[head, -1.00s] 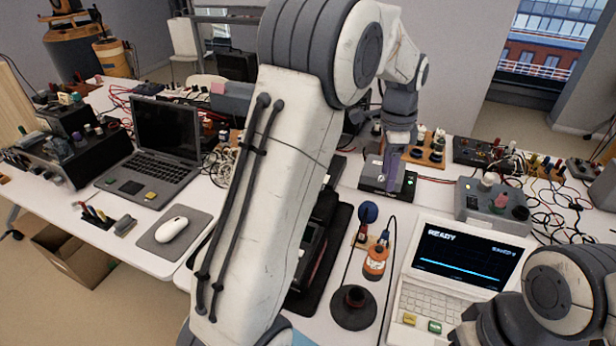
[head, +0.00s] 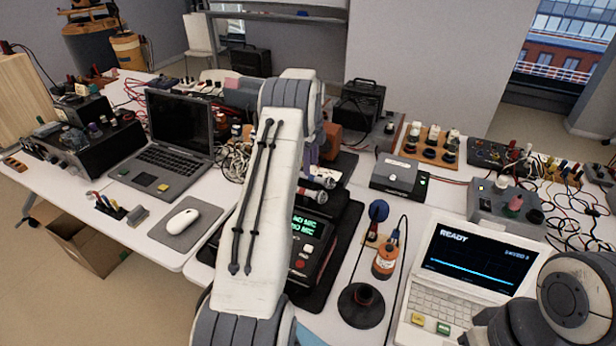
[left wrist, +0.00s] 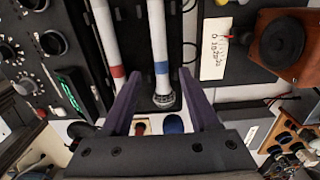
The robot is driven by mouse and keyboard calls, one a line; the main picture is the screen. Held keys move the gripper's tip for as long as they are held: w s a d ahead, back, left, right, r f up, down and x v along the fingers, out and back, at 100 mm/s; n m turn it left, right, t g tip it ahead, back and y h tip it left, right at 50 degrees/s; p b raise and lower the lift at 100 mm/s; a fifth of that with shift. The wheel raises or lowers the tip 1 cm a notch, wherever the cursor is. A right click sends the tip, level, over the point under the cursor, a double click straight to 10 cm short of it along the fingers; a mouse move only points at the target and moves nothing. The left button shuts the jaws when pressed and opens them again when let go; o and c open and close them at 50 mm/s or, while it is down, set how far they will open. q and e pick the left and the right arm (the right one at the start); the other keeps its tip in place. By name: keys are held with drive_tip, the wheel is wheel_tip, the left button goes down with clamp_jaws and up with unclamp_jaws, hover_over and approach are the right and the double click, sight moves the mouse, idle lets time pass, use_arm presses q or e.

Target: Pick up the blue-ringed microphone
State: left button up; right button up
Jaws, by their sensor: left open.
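The blue-ringed microphone (left wrist: 157,35) is white with a blue band and a dark mesh head. In the left wrist view it lies between the two purple fingers of my left gripper (left wrist: 160,76), which is open, with a gap on either side. A red-ringed microphone (left wrist: 107,40) lies beside it to the left, outside the fingers. In the head view my left gripper (head: 312,155) is partly hidden behind my arm, and two microphone heads show just beside it; I cannot tell their rings there. My right gripper is out of view.
A black device (head: 308,246) with a green "NO MIC" display stands below the microphones. A wooden speaker box (left wrist: 290,45) is right of the fingers in the wrist view. A grey box (head: 401,175), round stand (head: 361,306) and white laptop (head: 470,265) stand to the right.

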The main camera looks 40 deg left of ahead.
use_arm(q)
drive_tip(key=shift+a+f+p, duration=0.15)
drive_tip(key=shift+f+p, duration=0.3)
drive_tip(key=shift+f, duration=1.85)
clamp_jaws()
drive_tip(key=shift+w+r, duration=0.1)
drive_tip(key=shift+r, duration=0.1)
